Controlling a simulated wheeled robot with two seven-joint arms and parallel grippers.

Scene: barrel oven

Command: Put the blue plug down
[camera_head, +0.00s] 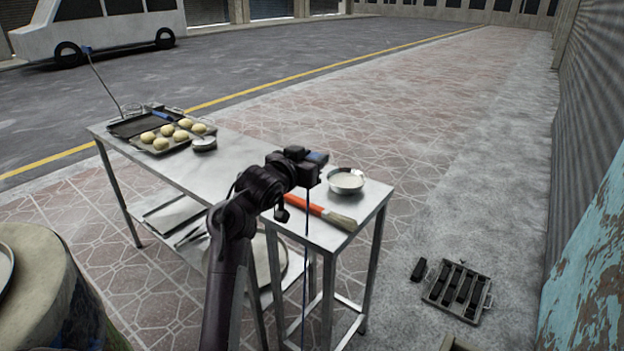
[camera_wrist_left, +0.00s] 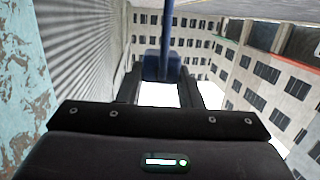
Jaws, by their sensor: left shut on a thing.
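My left gripper (camera_head: 312,162) is over the right-hand part of the metal table and is shut on the blue plug (camera_head: 319,157). In the left wrist view the plug (camera_wrist_left: 162,66) sits between the two dark fingers of my left gripper (camera_wrist_left: 162,88), with a blue rod or cord (camera_wrist_left: 167,22) running from it. In the head view a thin dark-blue line (camera_head: 305,260) hangs straight down below the gripper, past the table. The gripper hides part of the plug. My right gripper is not in view.
The metal table (camera_head: 240,165) holds a tray of dough balls (camera_head: 172,138), a small pot (camera_head: 204,143), a white bowl (camera_head: 346,180) and a red-handled brush (camera_head: 318,211). A rack of dark bars (camera_head: 457,287) lies on the pavement at right. A barrel-like body (camera_head: 40,290) stands at left.

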